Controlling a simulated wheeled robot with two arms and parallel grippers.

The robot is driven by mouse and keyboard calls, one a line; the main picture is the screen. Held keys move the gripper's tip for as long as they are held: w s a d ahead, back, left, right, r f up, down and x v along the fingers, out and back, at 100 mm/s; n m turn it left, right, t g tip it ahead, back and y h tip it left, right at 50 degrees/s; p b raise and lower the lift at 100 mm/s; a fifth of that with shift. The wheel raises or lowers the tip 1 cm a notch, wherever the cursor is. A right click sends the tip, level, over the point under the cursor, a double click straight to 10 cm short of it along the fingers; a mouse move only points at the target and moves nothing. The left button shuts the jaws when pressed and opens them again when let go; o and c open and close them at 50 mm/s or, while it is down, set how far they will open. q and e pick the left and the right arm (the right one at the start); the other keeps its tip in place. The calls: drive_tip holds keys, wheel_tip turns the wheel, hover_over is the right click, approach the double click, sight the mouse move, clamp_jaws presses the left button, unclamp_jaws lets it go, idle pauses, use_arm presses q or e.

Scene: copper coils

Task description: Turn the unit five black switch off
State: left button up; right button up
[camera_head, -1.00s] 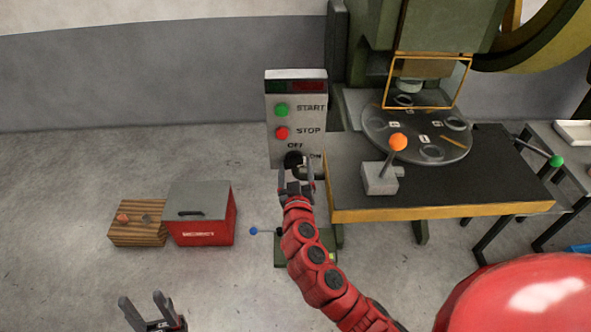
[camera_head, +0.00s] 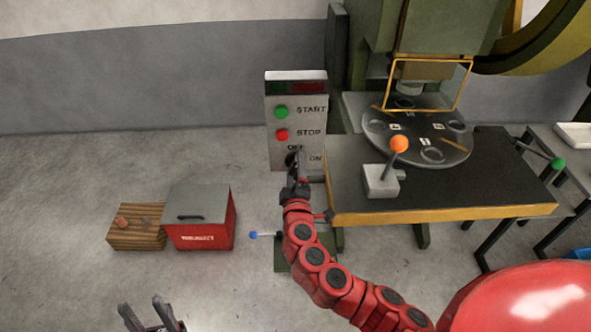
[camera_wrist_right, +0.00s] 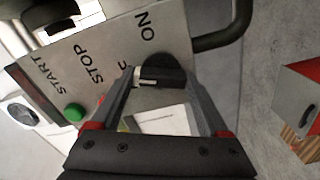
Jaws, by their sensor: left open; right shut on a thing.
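The black switch is a round knob low on the grey control panel (camera_head: 309,150), below the START and STOP buttons, near the OFF and ON labels. In the head view my right gripper (camera_head: 297,160) is at the knob and largely covers it. In the right wrist view the black switch (camera_wrist_right: 160,70) sits between the fingertips of my right gripper (camera_wrist_right: 161,85), which is shut on it. A light mark shows on the knob's near side. My left gripper (camera_head: 145,312) is open and empty at the bottom left, far from the panel.
The press table (camera_head: 440,195) with an orange-knobbed lever (camera_head: 398,145) stands close on the right of the panel. A blue-tipped lever (camera_head: 254,235) is below the panel.

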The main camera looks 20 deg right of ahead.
drive_tip(key=shift+n, duration=2.2)
drive_tip(key=o, duration=1.2)
drive_tip(key=shift+a, duration=0.1)
drive_tip(key=shift+o, duration=0.2)
drive_tip(key=p+v, duration=0.2)
drive_tip(key=v, duration=1.5)
drive_tip(key=shift+s, duration=0.25)
